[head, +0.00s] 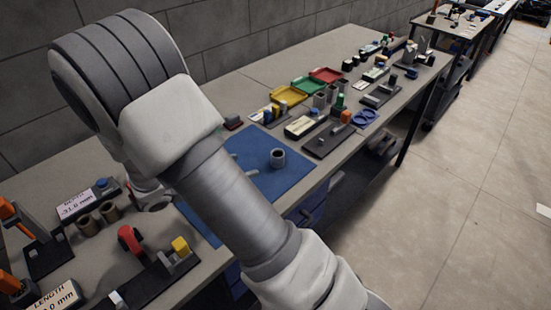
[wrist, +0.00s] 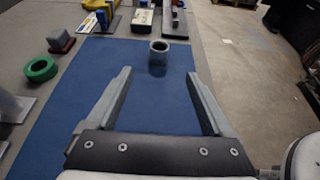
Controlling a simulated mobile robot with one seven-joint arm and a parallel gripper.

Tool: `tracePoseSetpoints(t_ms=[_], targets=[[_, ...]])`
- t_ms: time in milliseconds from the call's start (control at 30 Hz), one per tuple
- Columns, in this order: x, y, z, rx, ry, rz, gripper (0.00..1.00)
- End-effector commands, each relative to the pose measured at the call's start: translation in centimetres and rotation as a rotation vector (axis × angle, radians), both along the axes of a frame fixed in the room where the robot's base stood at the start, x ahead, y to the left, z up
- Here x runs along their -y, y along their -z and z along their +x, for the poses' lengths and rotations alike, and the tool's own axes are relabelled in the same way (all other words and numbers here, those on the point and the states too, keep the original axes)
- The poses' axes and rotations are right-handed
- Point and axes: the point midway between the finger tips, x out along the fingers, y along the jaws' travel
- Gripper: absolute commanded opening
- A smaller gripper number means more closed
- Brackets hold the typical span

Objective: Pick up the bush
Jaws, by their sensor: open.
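The bush is a short grey hollow cylinder (head: 277,157) standing upright on the blue mat (head: 262,178). In the wrist view the bush (wrist: 158,57) stands near the mat's far edge, with its dark bore facing up. My gripper (wrist: 160,74) is open and empty. Its two grey fingers point towards the bush, which shows beyond the fingertips and roughly centred between them. The bush is apart from both fingers.
A green ring (wrist: 40,69) lies left of the mat. Fixtures and blocks stand beyond it, with yellow (head: 288,95), green and red trays at the back. A dark fixture with a red part (head: 130,240) stands nearer. The mat around the bush is clear.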

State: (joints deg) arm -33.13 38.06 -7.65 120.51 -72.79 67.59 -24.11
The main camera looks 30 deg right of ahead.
Motion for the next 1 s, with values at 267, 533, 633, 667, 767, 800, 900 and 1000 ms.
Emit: tracePoseSetpoints(t_ms=[267, 533, 633, 667, 767, 800, 900, 1000], targets=[[5.4, 2.4, 1.8, -0.001, 0.005, 0.000, 0.86], [7.6, 3.3, 2.7, 0.000, 0.002, 0.001, 0.86], [8.4, 3.6, 3.0, 0.000, 0.005, 0.002, 0.86], [8.8, 3.7, 3.2, 0.000, 0.006, 0.001, 0.86], [10.2, 4.2, 3.8, 0.000, 0.007, 0.001, 0.86], [10.7, 4.5, 4.0, 0.000, 0.005, 0.001, 0.86], [11.7, 4.9, 4.4, 0.000, 0.004, 0.001, 0.86], [12.1, 5.1, 4.6, 0.001, 0.003, 0.003, 0.86]])
